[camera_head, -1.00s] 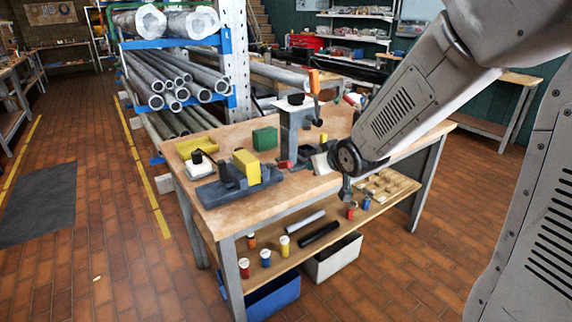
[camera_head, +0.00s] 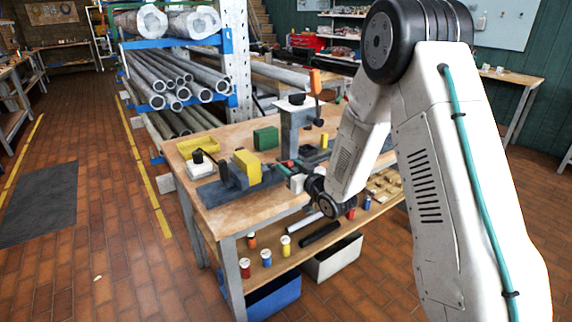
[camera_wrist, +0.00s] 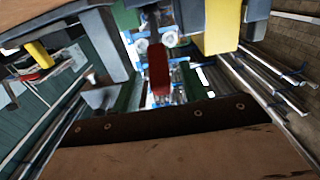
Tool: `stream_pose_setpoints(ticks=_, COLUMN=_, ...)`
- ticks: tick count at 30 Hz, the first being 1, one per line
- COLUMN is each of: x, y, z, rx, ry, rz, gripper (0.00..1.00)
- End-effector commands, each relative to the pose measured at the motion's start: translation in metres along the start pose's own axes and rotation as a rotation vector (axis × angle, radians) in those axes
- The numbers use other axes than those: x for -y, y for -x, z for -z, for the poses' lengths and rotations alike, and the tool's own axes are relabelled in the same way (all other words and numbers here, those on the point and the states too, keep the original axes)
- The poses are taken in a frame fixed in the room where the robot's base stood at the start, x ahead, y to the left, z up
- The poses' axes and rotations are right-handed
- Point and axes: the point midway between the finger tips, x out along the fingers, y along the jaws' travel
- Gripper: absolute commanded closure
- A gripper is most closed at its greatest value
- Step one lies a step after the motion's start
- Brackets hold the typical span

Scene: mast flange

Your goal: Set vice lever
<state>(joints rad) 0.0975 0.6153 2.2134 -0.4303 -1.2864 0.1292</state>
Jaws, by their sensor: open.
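The blue-grey vice (camera_head: 228,187) sits on the near left part of the wooden workbench, with a yellow block (camera_head: 247,166) between its jaws. The yellow block also appears at the upper right of the wrist view (camera_wrist: 221,28). A red piece, seemingly the grip of the vice lever, hangs in the middle of the wrist view (camera_wrist: 158,70). My gripper (camera_head: 287,168) is open just right of the vice, low over the bench. In the head view its tips overlap the lever area, so I cannot tell whether they touch it.
A grey drill press or stand (camera_head: 294,130) with an orange handle rises behind my gripper. A green box (camera_head: 265,138), a yellow tray (camera_head: 198,147) and a white-and-black item (camera_head: 199,163) stand on the bench (camera_head: 225,212). Jars and rods lie on the lower shelf.

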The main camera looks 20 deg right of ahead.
Motion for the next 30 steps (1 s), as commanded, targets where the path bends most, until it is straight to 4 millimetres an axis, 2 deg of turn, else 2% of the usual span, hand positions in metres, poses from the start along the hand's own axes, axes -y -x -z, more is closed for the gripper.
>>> stream_pose_setpoints(ticks=3, x=0.001, y=-0.015, z=-0.001, rx=0.001, ry=0.000, rz=0.001, gripper=0.56)
stream_pose_setpoints(ticks=6, x=0.001, y=-0.022, z=0.000, rx=0.001, ry=0.001, rz=0.001, gripper=0.56)
stream_pose_setpoints(ticks=15, x=0.000, y=-0.026, z=0.000, rx=0.002, ry=0.001, rz=0.000, gripper=0.56)
stream_pose_setpoints(ticks=17, x=0.000, y=-0.026, z=0.000, rx=0.002, ry=0.000, rz=0.000, gripper=0.70)
stream_pose_setpoints(ticks=20, x=0.000, y=-0.025, z=0.000, rx=0.002, ry=0.000, rz=0.000, gripper=0.98)
stream_pose_setpoints(ticks=26, x=-0.002, y=-0.025, z=0.000, rx=0.005, ry=0.001, rz=-0.003, gripper=1.00)
stream_pose_setpoints(ticks=30, x=-0.016, y=-0.022, z=0.003, rx=0.027, ry=0.001, rz=-0.020, gripper=1.00)
